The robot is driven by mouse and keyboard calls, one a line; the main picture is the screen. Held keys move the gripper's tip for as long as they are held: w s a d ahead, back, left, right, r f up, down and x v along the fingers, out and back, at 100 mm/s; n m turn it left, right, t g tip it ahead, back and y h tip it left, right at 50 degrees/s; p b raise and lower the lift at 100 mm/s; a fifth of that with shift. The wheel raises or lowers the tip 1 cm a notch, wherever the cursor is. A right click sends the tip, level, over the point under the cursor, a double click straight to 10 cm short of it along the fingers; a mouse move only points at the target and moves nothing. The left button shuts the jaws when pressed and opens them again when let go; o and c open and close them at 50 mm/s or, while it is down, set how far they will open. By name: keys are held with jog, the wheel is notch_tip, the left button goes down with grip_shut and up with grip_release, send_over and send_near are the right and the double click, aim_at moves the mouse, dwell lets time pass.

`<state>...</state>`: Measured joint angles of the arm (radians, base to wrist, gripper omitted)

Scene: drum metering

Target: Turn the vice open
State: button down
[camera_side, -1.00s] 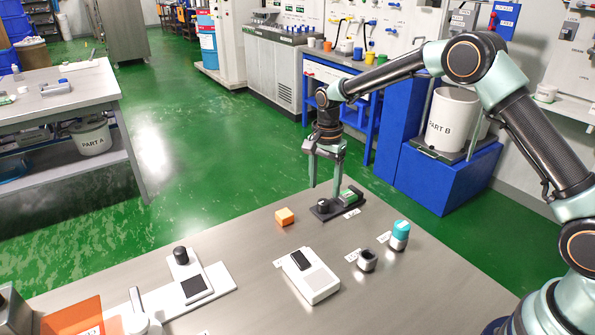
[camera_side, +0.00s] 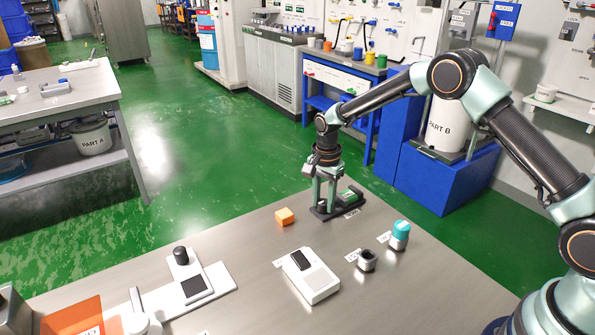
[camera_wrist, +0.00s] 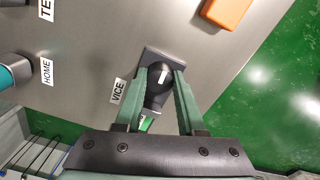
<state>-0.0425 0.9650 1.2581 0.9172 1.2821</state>
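The vice (camera_side: 347,200) is a small dark block near the far edge of the steel table, with a green part on top. In the wrist view its black round knob (camera_wrist: 163,80) with a white mark sits on a dark base plate (camera_wrist: 150,56), beside a VICE label. My gripper (camera_side: 323,206) is low over the vice, pointing down. In the wrist view the two green fingers of my gripper (camera_wrist: 166,76) stand apart, one on each side of the knob. I cannot tell whether they touch it. The fingers partly hide the vice in both views.
An orange block (camera_side: 285,216) lies left of the vice. A teal-capped cylinder (camera_side: 400,234), a small dark cup (camera_side: 367,260) and a white device (camera_side: 311,275) stand nearer the camera. The table between them is clear.

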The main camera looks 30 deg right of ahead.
jog(key=shift+n, duration=0.4)
jog(key=n, duration=0.3)
jog(key=shift+n, duration=0.3)
jog(key=n, duration=0.4)
jog(key=shift+n, duration=0.3)
jog(key=n, duration=0.4)
jog(key=shift+r, duration=0.1)
jog(key=shift+n, duration=2)
jog(key=c, duration=0.5)
grip_release()
